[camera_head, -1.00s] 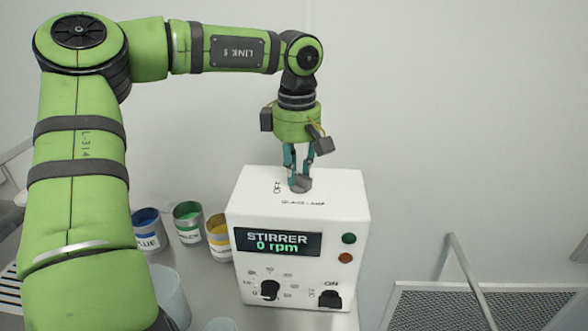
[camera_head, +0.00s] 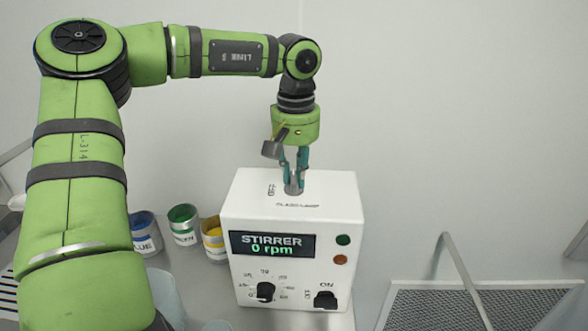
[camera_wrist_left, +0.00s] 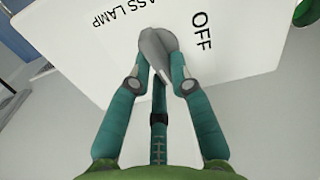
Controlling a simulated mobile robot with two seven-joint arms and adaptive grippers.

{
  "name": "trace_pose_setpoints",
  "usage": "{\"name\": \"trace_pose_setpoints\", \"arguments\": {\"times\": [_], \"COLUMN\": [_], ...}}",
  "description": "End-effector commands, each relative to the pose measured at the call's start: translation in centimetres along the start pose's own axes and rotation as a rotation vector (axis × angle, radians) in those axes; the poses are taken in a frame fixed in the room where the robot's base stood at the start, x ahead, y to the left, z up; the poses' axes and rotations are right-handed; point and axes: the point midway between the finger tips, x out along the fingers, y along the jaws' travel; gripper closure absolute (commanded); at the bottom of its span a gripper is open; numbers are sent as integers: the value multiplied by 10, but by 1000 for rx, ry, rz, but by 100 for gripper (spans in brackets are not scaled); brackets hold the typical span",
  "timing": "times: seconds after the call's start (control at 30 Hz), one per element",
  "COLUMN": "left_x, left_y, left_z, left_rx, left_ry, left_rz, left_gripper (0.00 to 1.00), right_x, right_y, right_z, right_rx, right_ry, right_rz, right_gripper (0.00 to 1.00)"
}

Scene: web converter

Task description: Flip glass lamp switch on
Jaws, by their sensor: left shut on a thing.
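The white stirrer box (camera_head: 240,210) stands on the bench, its display reading STIRRER 0 rpm. On its top is the grey glass lamp switch knob (camera_wrist_left: 156,46), beside the printed words GLASS LAMP and OFF in the left wrist view. My left gripper (camera_head: 294,186) points down on the box top, its teal fingers shut on the knob, which is mostly hidden between them in the head view. The left wrist view shows the gripper (camera_wrist_left: 165,72) with its fingers on both sides of the knob. My right gripper is in neither view.
Blue (camera_head: 145,238), green (camera_head: 184,228) and yellow (camera_head: 213,242) paint cans stand left of the box. The box front has a black dial (camera_head: 265,292) and a black rocker switch (camera_head: 326,300). A perforated metal panel (camera_head: 470,308) lies at the right.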

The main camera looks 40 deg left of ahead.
Motion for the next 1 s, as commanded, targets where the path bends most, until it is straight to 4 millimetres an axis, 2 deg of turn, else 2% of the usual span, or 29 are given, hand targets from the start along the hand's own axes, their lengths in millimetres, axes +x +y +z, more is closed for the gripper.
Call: {"name": "trace_pose_setpoints", "arguments": {"times": [0.3,0.87,0.9,0.93,1.0], "left_x": [5,5,6,5,4], "left_y": [0,-1,-1,-1,-1], "left_z": [5,5,5,5,4], "left_rx": [128,156,156,155,154], "left_ry": [-17,-19,-19,-18,-15], "left_rz": [-7,-10,-10,-10,-9], "left_gripper": [100,100,67,55,55], "right_x": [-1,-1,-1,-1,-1], "right_y": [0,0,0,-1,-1], "right_z": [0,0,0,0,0], "right_rx": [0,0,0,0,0], "right_ry": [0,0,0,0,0], "right_rz": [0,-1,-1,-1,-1], "right_gripper": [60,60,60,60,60]}}
